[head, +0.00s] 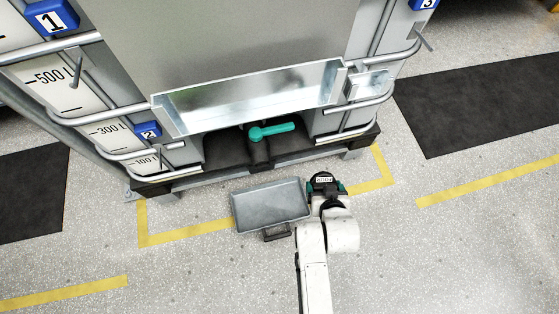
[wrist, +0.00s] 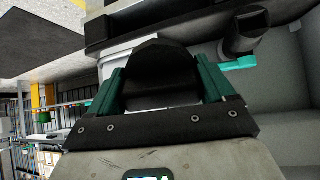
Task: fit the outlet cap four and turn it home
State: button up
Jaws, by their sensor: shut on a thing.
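My gripper (head: 326,187) is low in front of the wash tote, right of the grey tray. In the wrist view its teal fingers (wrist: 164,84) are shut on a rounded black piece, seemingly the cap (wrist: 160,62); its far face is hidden. The black outlet (head: 259,152) sits in the recess at the tote's bottom, with a teal lever (head: 271,131) pointing right. In the wrist view the outlet (wrist: 244,34) and lever (wrist: 240,63) show to the upper right, apart from the cap. No number four is visible.
A grey tray (head: 270,206) lies on the floor before the outlet, just left of my gripper. A metal trough (head: 250,98) overhangs the recess. Blue plates mark one (head: 52,17), two (head: 147,130) and three (head: 424,4). Floor to the right is clear.

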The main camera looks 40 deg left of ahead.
jog(key=s+a+f+n+t+y+b, duration=0.1)
jog(key=s+a+f+t+y+b, duration=0.1)
jog(key=s+a+f+y+b, duration=0.2)
jog(key=s+a+f+n+t+y+b, duration=0.1)
jog(key=a+f+b, duration=0.5)
jog(key=b, duration=1.1)
jog(key=s+a+t+y, duration=0.1)
jog(key=s+a+y, duration=0.1)
jog(key=s+a, duration=0.1)
jog(key=shift+a+f+y, duration=0.35)
jog(key=shift+y, duration=0.05)
jog(key=shift+s, duration=0.1)
jog(key=shift+f, duration=0.1)
jog(key=shift+n, duration=0.3)
jog(key=shift+p+x, duration=1.3)
jog(key=shift+x, duration=1.2)
